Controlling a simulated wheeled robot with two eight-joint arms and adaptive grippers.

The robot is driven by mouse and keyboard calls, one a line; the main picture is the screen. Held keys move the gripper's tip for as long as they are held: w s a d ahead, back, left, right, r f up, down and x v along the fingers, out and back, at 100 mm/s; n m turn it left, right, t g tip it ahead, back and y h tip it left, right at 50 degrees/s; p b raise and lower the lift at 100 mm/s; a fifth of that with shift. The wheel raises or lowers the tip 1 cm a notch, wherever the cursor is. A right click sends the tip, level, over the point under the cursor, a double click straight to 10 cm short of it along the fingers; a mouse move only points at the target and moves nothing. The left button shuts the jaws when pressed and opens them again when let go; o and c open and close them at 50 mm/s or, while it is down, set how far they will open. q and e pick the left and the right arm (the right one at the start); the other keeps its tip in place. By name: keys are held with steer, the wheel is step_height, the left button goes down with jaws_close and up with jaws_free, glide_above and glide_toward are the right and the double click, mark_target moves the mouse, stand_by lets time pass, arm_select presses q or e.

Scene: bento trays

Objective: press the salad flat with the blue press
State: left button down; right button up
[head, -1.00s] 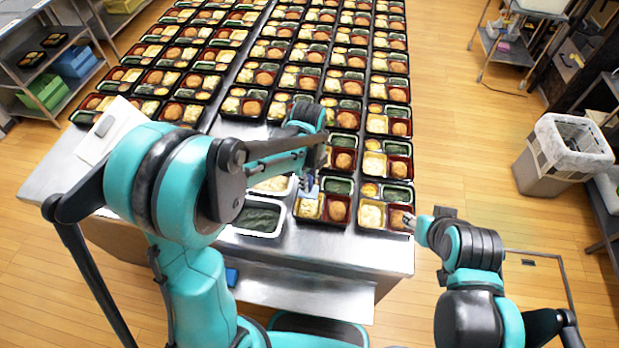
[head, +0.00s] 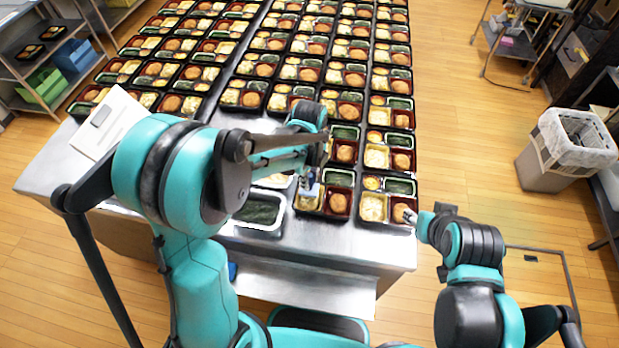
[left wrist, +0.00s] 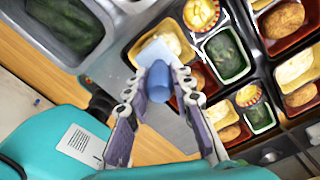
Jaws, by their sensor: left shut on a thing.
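My left gripper (left wrist: 158,92) is shut on the blue press (left wrist: 158,78) by its upright handle. The press's pale flat plate (left wrist: 152,50) is over the salad compartment of a bento tray, covering part of the pale yellow salad (left wrist: 172,35). I cannot tell whether the plate touches the salad. In the head view the left gripper (head: 309,180) and press are above the near bento tray (head: 323,214), partly hidden by my arm. My right gripper (head: 411,217) is small at the near right tray, beside its brown croquette; its fingers are too small to read.
Long rows of filled bento trays (head: 300,68) cover the steel table. A container of dark greens (head: 258,211) stands left of the near tray. The table's front strip (head: 340,247) is bare. A waste bin (head: 545,165) stands on the floor at right.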

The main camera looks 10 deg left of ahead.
arm_select(q)
steer(key=shift+f+b, duration=2.15)
steer(key=shift+f, duration=0.35)
stand_by(0.7)
steer(key=shift+f+b, duration=0.45)
steer(key=shift+b, duration=0.15)
stand_by(3.8)
